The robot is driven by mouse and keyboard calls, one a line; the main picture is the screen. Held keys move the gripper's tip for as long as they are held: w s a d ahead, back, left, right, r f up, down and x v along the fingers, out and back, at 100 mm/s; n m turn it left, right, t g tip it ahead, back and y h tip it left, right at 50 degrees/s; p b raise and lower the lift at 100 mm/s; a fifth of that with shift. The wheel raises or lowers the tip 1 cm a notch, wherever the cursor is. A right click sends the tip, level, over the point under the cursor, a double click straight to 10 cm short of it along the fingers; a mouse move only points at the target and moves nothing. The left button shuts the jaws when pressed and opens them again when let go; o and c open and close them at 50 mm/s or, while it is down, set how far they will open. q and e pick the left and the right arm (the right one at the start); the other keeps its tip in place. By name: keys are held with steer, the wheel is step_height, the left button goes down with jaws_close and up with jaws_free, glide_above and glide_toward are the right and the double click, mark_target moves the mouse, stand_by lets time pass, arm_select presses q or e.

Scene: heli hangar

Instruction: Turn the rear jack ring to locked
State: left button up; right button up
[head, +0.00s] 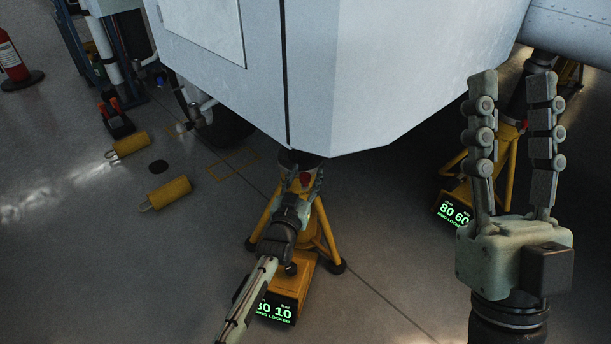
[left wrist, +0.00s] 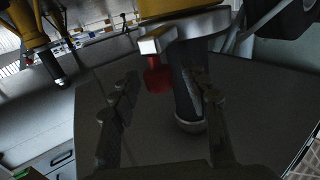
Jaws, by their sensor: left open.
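A yellow tripod jack (head: 325,232) stands under the grey hull, and my left gripper (head: 305,178) is at its top. In the left wrist view, upside down, a silver collar (left wrist: 205,24) with a red knob (left wrist: 157,76) sits on the jack's dark column (left wrist: 183,85). My left gripper is open, its fingers either side of the knob and column; contact cannot be told. The jack's display (head: 276,310), partly covered by my arm, shows green digits and what reads as "RING LOCKED". My right gripper (head: 514,85) is raised at the right, fingers apart and empty.
A second yellow jack (head: 510,165) stands behind my right gripper, with a display (head: 453,212) also ending in "LOCKED". The hull (head: 400,80) hangs low over both. Two yellow cylinders (head: 128,145) (head: 168,193) lie on the floor at left. Open floor lies at lower left.

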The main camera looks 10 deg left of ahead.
arm_select(q)
steer(key=shift+s, duration=0.1)
steer(key=s, duration=1.1)
steer(key=shift+s+a, duration=0.3)
steer(key=shift+s, duration=0.1)
steer(key=shift+c, duration=0.3)
